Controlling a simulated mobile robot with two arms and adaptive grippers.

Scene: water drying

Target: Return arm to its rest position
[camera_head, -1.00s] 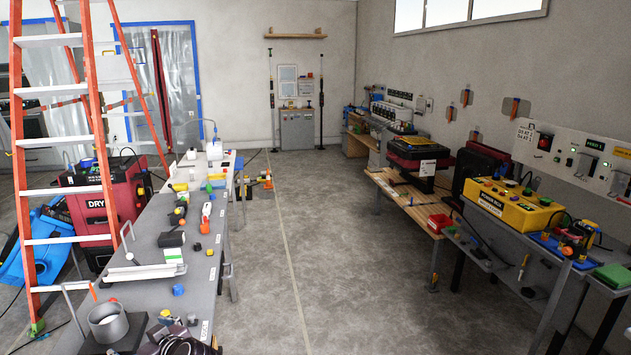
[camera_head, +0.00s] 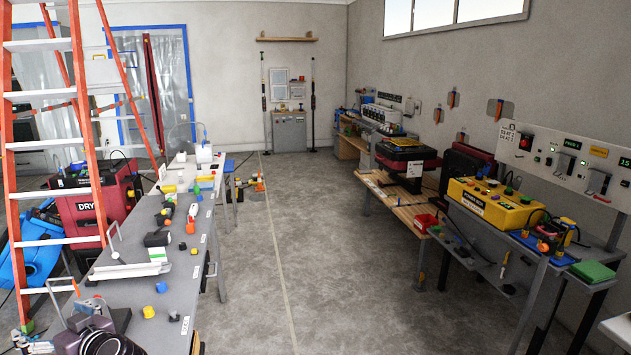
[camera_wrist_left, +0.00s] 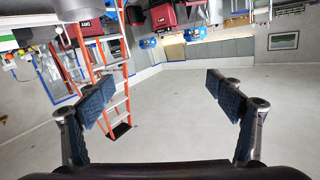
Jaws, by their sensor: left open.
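My left gripper (camera_wrist_left: 161,88) shows in the left wrist view with its two blue-padded fingers spread wide apart. In the head view a dark, rounded part is at the bottom left, over the near end of the left bench. My right gripper is in neither view.
The left bench (camera_head: 115,285) carries many small parts. An orange ladder (camera_head: 85,190) and a red dryer (camera_head: 80,205) stand beside it. A yellow control box (camera_head: 490,205) sits on the right bench. The floor (camera_head: 310,240) between the benches is clear.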

